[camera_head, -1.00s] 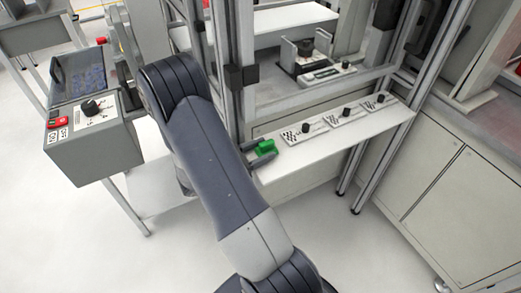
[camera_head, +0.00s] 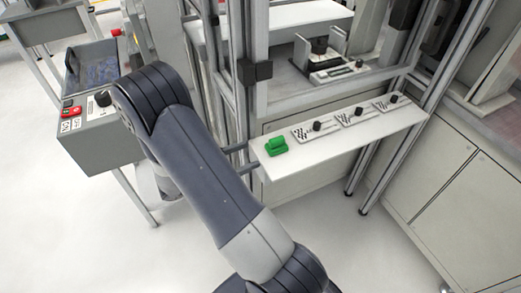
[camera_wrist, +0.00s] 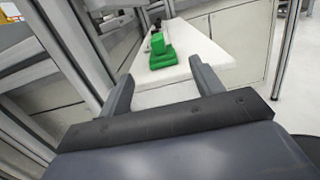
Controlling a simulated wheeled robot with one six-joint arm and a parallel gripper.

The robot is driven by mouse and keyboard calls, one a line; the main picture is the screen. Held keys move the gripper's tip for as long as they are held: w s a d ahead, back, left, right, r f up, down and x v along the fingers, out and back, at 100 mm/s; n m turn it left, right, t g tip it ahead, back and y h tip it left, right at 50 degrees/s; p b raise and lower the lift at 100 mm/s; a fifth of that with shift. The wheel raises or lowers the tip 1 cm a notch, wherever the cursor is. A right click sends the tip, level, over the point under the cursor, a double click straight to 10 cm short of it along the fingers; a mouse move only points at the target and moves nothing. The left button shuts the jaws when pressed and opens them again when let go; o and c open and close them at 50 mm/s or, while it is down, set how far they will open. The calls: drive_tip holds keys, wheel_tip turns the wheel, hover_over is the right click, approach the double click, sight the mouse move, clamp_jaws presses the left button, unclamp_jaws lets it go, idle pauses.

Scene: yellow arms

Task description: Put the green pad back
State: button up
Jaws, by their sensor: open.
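The green pad (camera_head: 277,146) rests on the left end of a white shelf (camera_head: 340,143), with a raised green block on top of its base. In the wrist view the green pad (camera_wrist: 161,57) lies on the shelf ahead of my gripper (camera_wrist: 161,80). The two fingers are spread apart with nothing between them, and the pad is beyond their tips. In the head view the fingers show just left of the shelf end, apart from the pad, and my arm hides part of the gripper.
Several black-knobbed plates (camera_head: 355,117) stand in a row on the shelf right of the pad. Metal frame posts (camera_head: 251,60) rise close behind the gripper. A grey control box (camera_head: 97,135) stands at the left. The floor in front of the shelf is clear.

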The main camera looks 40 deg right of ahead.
sight(270, 146)
drive_tip(key=v, duration=0.3)
drive_tip(key=shift+a, duration=0.4)
drive_tip(key=shift+d, duration=0.15)
drive_tip(key=x, duration=1.1)
drive_tip(key=shift+d, duration=0.15)
drive_tip(key=shift+s+d+f, duration=0.15)
drive_tip(key=shift+d+f, duration=0.1)
drive_tip(key=shift+d, duration=0.05)
drive_tip(key=shift+s+a+r, duration=0.15)
drive_tip(key=shift+r, duration=0.55)
drive_tip(key=shift+f, duration=0.15)
